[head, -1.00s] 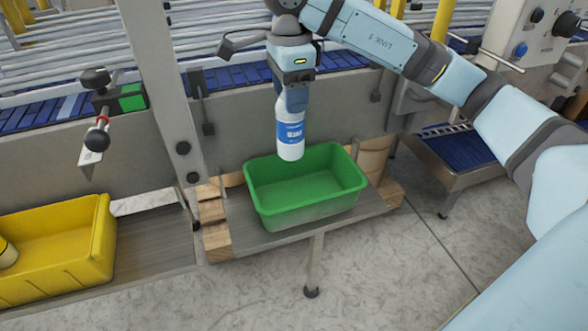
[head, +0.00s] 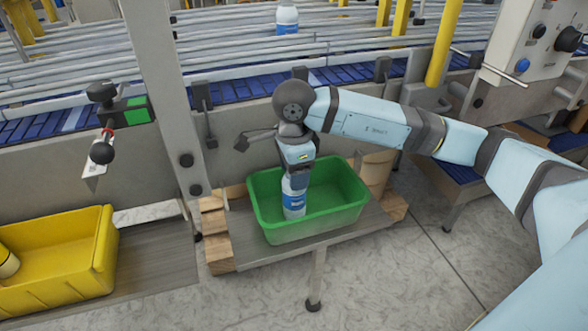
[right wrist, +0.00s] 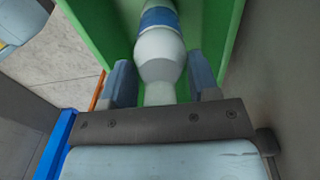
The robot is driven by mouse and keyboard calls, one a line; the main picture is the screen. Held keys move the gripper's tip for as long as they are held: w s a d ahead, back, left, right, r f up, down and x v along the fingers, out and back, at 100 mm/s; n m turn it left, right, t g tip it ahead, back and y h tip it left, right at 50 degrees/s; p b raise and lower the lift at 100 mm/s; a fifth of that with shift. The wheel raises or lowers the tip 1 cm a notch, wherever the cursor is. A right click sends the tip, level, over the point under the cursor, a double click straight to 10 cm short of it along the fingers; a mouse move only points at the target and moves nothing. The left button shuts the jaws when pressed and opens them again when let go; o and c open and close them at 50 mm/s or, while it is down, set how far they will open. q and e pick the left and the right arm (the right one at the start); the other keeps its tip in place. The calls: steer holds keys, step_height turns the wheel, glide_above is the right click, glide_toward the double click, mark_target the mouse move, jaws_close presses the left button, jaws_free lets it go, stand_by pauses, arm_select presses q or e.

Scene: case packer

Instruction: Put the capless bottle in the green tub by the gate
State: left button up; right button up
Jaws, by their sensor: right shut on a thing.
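A white bottle (head: 293,200) with a blue label is upright inside the green tub (head: 262,221). Its top is hidden by my right gripper (head: 297,180), which is shut on it from above. In the right wrist view the bottle (right wrist: 159,55) runs between the two fingers of the right gripper (right wrist: 163,82), with the green tub wall (right wrist: 222,35) beside it. I cannot tell whether the bottle's base touches the tub floor. My left gripper is not in view.
A yellow tub (head: 105,245) stands at the left with a partly seen pale object (head: 7,260) in it. Another white bottle (head: 287,20) stands on the rollers at the back. A grey post (head: 160,90) rises left of the green tub.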

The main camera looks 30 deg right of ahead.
steer(key=shift+r, duration=0.1)
steer(key=shift+f, duration=0.2)
steer(key=o, duration=1.4)
steer(key=shift+r, duration=0.1)
step_height(320, 180, up, 11)
steer(key=shift+b, duration=0.3)
steer(key=shift+r, duration=0.65)
